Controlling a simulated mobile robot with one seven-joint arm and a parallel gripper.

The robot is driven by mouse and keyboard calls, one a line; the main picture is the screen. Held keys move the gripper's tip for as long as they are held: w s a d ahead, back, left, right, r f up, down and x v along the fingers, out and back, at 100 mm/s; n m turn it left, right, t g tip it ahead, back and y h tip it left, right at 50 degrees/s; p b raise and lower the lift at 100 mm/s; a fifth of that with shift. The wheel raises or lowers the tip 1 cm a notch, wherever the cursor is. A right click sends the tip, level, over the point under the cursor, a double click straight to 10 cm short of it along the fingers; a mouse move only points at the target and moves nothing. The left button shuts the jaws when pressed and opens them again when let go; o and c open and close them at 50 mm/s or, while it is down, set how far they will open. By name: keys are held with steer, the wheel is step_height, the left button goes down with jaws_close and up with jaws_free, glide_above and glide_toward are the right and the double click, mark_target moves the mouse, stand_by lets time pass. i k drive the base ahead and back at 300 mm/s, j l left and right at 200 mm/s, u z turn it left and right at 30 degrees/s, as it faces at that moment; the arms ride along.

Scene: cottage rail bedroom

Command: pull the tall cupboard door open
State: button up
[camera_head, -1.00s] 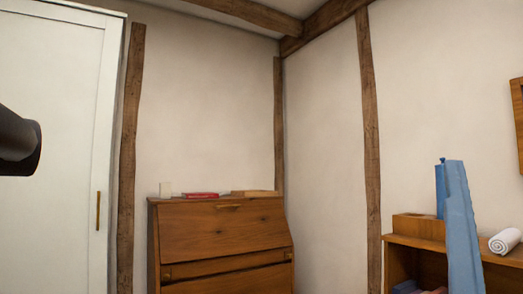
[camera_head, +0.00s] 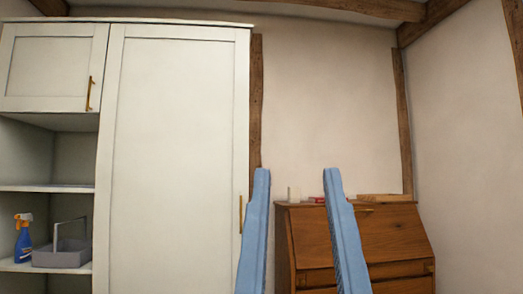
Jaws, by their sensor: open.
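The tall cupboard door (camera_head: 172,150) is white, panelled and shut. Its slim brass handle (camera_head: 241,212) stands upright near the door's right edge. My gripper (camera_head: 297,176) shows as two blue fingers pointing up, wide apart with nothing between them. In the picture the left finger is just right of the handle and covers part of the cupboard's lower right edge. I cannot tell how far the fingers are from the door in depth. The lower end of the door is out of view.
Left of the door are a small upper cupboard door (camera_head: 54,60) and open shelves with a blue spray bottle (camera_head: 23,237) and a grey caddy (camera_head: 62,254). A wooden bureau (camera_head: 385,245) stands right of the cupboard, partly behind my fingers, with small items on top.

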mark_target(171, 198)
steer(key=u, duration=0.7)
